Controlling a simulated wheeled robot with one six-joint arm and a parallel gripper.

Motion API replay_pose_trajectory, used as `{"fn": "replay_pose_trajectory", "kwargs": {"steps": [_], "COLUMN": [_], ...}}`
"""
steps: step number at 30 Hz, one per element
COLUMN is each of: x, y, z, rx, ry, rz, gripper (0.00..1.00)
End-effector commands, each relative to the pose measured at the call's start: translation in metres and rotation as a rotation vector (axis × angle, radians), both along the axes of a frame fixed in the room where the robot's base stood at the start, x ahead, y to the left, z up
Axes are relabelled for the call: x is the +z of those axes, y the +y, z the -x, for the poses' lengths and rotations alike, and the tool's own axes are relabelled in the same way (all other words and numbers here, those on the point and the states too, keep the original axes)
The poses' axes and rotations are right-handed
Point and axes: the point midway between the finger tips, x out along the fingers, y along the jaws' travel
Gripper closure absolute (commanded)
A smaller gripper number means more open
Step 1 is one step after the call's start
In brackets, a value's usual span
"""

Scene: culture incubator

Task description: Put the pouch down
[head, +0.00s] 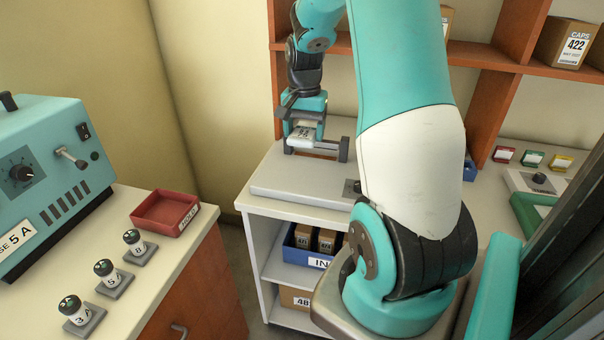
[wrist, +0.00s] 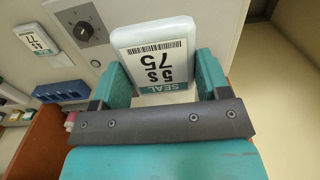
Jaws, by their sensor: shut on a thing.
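My gripper (head: 306,128) is shut on a white pouch (head: 303,139) at the back of the counter, above a pale grey machine (head: 300,190) with a dark knob on its front right. In the wrist view the pouch (wrist: 150,32) sits between the two teal fingers of my gripper (wrist: 163,72). Its label reads SEAL, 5 S, 75 and has a barcode. A grey bar on posts (head: 344,150) stands on the machine, close to the pouch. I cannot tell whether the pouch touches the machine.
A red tray (head: 165,212) and several small labelled jars on stands are on the left counter beside a teal machine (head: 50,175). A blue bin (head: 308,256) with boxes is on the shelf below. Wooden shelves stand behind. A second labelled item (wrist: 37,41) shows in the wrist view.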

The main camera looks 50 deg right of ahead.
Motion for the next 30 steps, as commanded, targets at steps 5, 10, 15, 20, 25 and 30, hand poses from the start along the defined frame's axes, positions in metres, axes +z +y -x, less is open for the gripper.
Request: {"fn": "replay_pose_trajectory", "kwargs": {"steps": [5,10,15,20,25,30], "x": [-0.051,-0.083,-0.097,-0.121,-0.131,-0.131], "y": [-0.001,-0.001,0.000,0.002,0.001,0.001], "z": [0.002,0.001,0.000,0.000,-0.001,-0.001], "rx": [-0.001,0.001,0.003,0.005,0.005,0.005], "ry": [0.005,0.002,0.001,0.003,0.000,-0.001], "rz": [-0.004,-0.001,-0.001,-0.002,0.000,0.001], "gripper": [0.54,0.54,0.54,0.54,0.54,0.54]}}
